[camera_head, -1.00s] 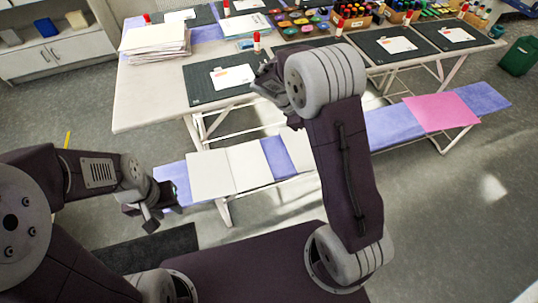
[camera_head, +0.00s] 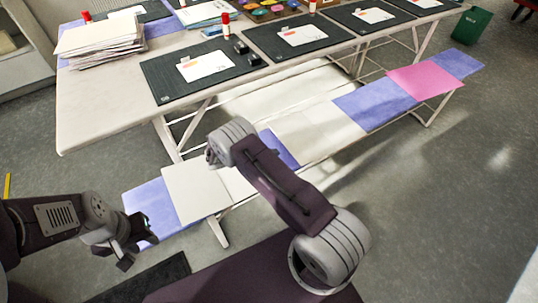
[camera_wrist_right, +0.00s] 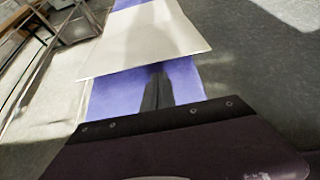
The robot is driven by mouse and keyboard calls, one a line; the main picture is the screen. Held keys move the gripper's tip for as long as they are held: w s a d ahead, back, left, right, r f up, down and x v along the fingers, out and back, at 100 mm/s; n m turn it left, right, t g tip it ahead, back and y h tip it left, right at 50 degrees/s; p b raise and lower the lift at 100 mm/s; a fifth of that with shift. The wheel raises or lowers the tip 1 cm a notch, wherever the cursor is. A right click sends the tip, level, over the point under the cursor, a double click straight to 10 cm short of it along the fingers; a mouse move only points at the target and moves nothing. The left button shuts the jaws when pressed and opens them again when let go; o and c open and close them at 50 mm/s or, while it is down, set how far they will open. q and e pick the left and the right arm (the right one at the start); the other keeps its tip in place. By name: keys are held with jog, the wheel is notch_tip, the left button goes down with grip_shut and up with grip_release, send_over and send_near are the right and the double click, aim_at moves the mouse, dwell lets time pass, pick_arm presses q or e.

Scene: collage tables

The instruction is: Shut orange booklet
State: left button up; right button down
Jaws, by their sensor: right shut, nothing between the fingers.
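I cannot pick out an orange booklet in either view. White sheets with small orange-red marks lie on the dark mats, one on the nearest mat (camera_head: 205,66). My right gripper (camera_head: 213,158) is over the bench in the head view, partly hidden by its own wrist. In the right wrist view its dark fingers (camera_wrist_right: 157,92) are together and empty, above a blue-violet part of the bench. My left gripper (camera_head: 137,248) hangs at the lower left, by the bench's near end. Its jaw gap is unclear.
The table (camera_head: 95,115) carries a paper stack (camera_head: 100,42), mats and red-capped glue sticks (camera_head: 226,24). The long bench (camera_head: 190,195) has white, blue-violet and pink (camera_head: 420,80) sections. A green bin (camera_head: 472,25) stands far right. Floor at right is clear.

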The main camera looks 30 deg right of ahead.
aim_at(282, 157)
jog(key=shift+b+x, duration=0.5)
jog(key=shift+x, duration=2.3)
